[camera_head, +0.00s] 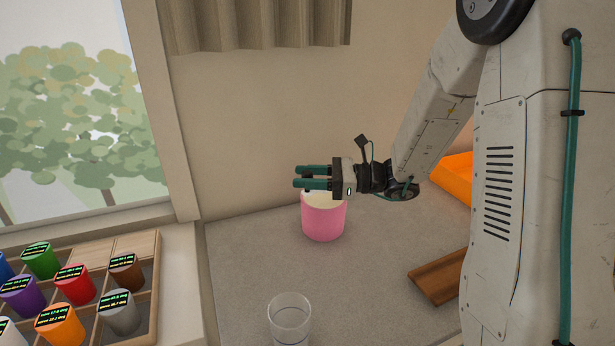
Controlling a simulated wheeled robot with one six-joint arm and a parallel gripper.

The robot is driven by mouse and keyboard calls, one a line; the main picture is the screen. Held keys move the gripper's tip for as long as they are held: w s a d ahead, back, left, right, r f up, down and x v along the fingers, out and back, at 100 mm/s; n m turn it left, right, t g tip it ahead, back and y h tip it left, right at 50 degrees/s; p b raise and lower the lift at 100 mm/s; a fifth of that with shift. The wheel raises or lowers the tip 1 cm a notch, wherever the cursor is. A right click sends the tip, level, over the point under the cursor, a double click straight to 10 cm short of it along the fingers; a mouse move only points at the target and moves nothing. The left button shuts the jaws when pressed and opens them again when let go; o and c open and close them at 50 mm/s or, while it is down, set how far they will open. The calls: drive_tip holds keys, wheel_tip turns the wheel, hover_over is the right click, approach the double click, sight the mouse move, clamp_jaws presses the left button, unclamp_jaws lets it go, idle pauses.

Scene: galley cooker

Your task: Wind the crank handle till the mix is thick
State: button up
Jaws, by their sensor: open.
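My gripper (297,176) is open and points left, with its two teal-tipped fingers apart. It is over a pink pot (323,219) with pale contents or a pale inside showing at the top. The gripper hides part of the pot's rim. I cannot tell whether the fingers touch the pot. No crank handle can be made out; a small dark piece shows by the fingers, but I cannot tell what it is.
A clear glass (289,318) stands at the front of the grey counter (246,265). A wooden tray (155,290) with several coloured, labelled cylinders is at left. A brown wooden piece (437,276) and an orange object (453,178) are at right. The counter left of the pot is clear.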

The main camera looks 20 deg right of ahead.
clamp_jaws()
drive_tip(key=shift+t, duration=0.3)
drive_tip(key=m+t+h, duration=0.1)
drive_tip(key=w+m+t+h, duration=0.1)
drive_tip(key=t, duration=0.1)
drive_tip(key=w+m+t+h, duration=0.1)
drive_tip(key=m, duration=0.1)
drive_tip(key=shift+a+t+h, duration=0.25)
drive_tip(key=shift+t+h, duration=0.15)
drive_tip(key=shift+w+d+m+t+h, duration=0.1)
drive_tip(key=shift+w+m+t+h, duration=0.15)
drive_tip(key=shift+m+t+h, duration=0.45)
drive_tip(key=shift+w+d+m+t+h, duration=0.1)
drive_tip(key=shift+w+m+t+h, duration=0.35)
drive_tip(key=shift+h, duration=0.45)
drive_tip(key=shift+w+d+m+t+h, duration=0.1)
drive_tip(key=shift+m+t+h, duration=0.35)
drive_tip(key=shift+m+h, duration=0.35)
unclamp_jaws()
